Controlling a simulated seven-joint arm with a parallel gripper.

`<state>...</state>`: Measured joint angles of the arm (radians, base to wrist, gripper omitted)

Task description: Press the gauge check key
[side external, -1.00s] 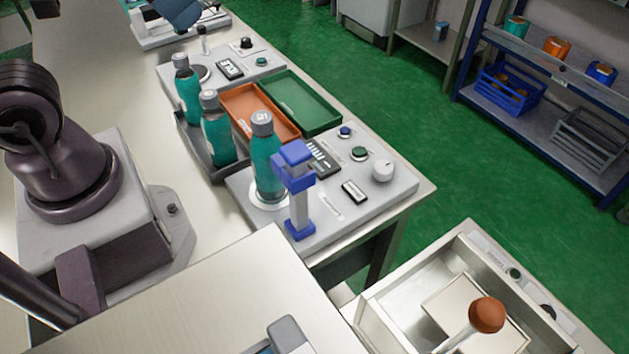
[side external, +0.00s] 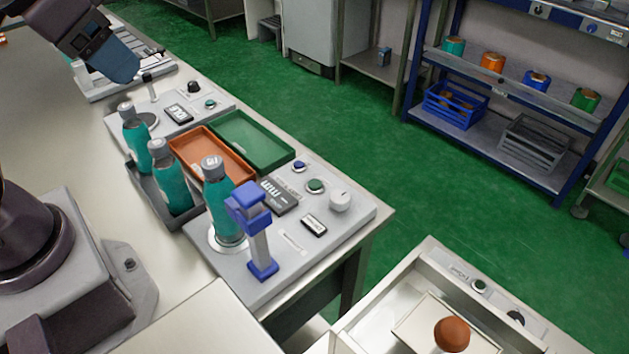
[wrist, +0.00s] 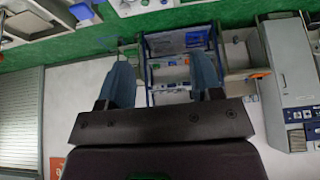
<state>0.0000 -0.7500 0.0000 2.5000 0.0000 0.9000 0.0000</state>
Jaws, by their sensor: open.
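The near grey station panel (side external: 345,228) carries a blue key (side external: 298,166), a green key (side external: 315,186), a white knob (side external: 340,201) and small displays. I cannot read which key is the gauge check key. A teal bottle (side external: 219,200) stands upright on the panel's round pad, beside a blue-topped post (side external: 257,235). My gripper (side external: 122,68) is at the upper left, above the far end of the bench and well away from the near panel. In the wrist view my gripper (wrist: 163,80) has its two fingers apart with nothing between them.
Two teal bottles (side external: 136,130) stand in a dark grey tray (side external: 160,196). An orange tray (side external: 212,152) and a green tray (side external: 250,140) lie behind. A far panel (side external: 185,128) has a black knob and a green key. An open drawer box (side external: 385,310) is at the front right.

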